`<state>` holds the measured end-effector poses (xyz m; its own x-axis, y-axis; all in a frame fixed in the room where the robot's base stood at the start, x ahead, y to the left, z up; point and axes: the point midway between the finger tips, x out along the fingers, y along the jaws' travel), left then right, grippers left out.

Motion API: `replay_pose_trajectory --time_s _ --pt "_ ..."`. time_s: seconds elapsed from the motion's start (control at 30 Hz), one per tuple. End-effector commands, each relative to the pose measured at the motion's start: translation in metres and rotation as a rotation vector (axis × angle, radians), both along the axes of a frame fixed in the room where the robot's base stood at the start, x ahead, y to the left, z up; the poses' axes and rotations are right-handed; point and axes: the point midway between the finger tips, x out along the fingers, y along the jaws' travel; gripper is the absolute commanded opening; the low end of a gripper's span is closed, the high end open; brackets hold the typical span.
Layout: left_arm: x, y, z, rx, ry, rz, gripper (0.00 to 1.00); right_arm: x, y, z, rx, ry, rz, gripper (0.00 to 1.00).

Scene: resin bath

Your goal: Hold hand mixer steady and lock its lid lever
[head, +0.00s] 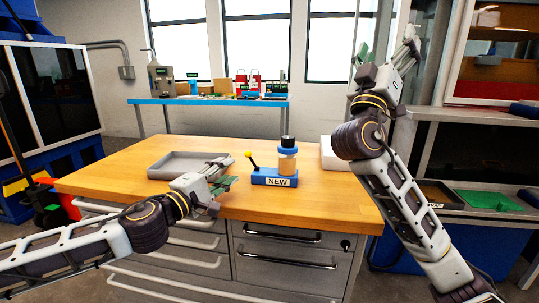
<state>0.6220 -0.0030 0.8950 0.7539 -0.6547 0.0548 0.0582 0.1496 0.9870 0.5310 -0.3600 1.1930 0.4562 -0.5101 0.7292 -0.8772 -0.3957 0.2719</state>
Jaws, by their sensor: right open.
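The hand mixer (274,178) stands upright near the front of the wooden table. It has a blue base with a NEW label, a pale tan jar with a blue band and dark cap (288,142), and a yellow-knobbed lever (252,160) that leans up to the left. My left gripper (228,172) is left of the mixer, over the table's front part, pointing toward it. Its fingers look apart and empty, not touching the mixer. My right gripper (388,50) is raised high at the right, pointing up, open and empty, well away from the mixer.
A grey tray (160,172) lies on the table (120,180) behind my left gripper. A white block (328,158) sits right of the mixer, partly hidden by my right arm. A shelf (470,195) with a green tray stands at right. A back bench (200,101) holds bottles and boxes.

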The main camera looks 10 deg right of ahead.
Motion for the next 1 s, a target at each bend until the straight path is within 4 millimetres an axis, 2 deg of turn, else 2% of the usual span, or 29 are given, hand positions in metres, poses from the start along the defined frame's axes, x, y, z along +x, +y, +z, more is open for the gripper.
replay_pose_trajectory --time_s 0.2,0.5,1.0 --pt "0.000 0.000 0.000 0.000 0.000 0.000 0.36 0.015 0.019 -0.038 0.145 0.009 0.097 0.77" --pt "0.000 0.000 0.000 0.000 0.000 0.000 0.36 0.027 0.048 -0.087 0.351 0.015 0.210 0.77" --pt "0.000 0.000 0.000 0.000 0.000 0.000 0.36 0.030 0.106 -0.166 0.703 0.030 0.355 0.77"
